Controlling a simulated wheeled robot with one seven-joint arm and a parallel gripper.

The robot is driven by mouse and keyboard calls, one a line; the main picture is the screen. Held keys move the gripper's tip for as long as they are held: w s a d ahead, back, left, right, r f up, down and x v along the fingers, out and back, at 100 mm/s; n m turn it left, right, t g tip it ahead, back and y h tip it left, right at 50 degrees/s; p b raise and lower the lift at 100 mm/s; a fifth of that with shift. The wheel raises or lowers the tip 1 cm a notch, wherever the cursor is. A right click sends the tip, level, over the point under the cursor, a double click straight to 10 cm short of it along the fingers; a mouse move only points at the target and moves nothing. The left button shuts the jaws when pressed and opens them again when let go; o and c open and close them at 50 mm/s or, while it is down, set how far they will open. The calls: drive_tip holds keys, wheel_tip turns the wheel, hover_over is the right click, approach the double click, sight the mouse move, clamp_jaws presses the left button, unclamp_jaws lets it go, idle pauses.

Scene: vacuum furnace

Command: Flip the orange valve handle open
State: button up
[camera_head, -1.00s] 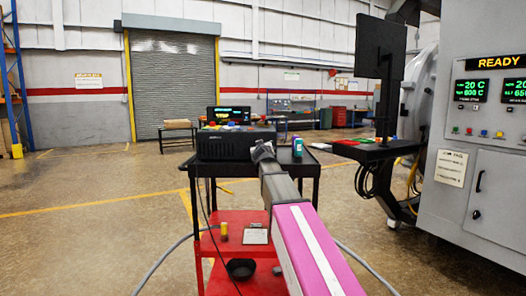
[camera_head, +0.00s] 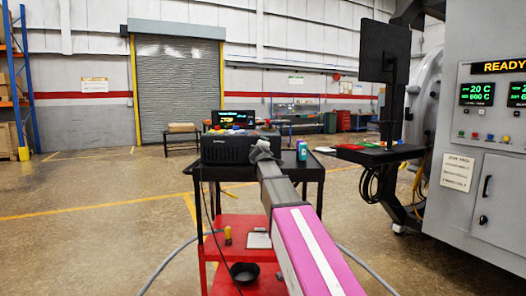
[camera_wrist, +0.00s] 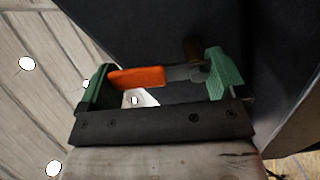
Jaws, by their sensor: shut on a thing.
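In the wrist view, the orange valve handle (camera_wrist: 137,77) lies between the two green fingertips of my gripper (camera_wrist: 160,80). Its orange end meets the left fingertip, and its grey metal end reaches toward the right fingertip. My gripper is shut on it. A brassy fitting (camera_wrist: 192,48) stands just behind the metal end, beside a dark panel. In the head view, my gripper (camera_head: 262,151) is at the black box on the cart; the handle cannot be made out there.
The black box (camera_head: 226,150) stands on a cart with a black top (camera_head: 310,171) and a red lower shelf (camera_head: 215,222). A grey control cabinet (camera_head: 500,205) and a monitor on a stand (camera_head: 384,50) are at the right. The floor at left is open.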

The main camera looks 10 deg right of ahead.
drive_tip(key=shift+w+a+n, duration=0.1)
drive_tip(key=shift+a+n, duration=0.15)
drive_tip(key=shift+n, duration=0.55)
drive_tip(key=shift+a+n, duration=0.25)
drive_tip(key=shift+n, duration=0.55)
drive_tip(key=shift+f, duration=0.1)
drive_tip(key=o, duration=1)
drive_tip(key=s+a, duration=0.1)
drive_tip(key=s, duration=0.9)
drive_tip(key=shift+s+a, duration=0.35)
drive_tip(key=shift+a, duration=0.05)
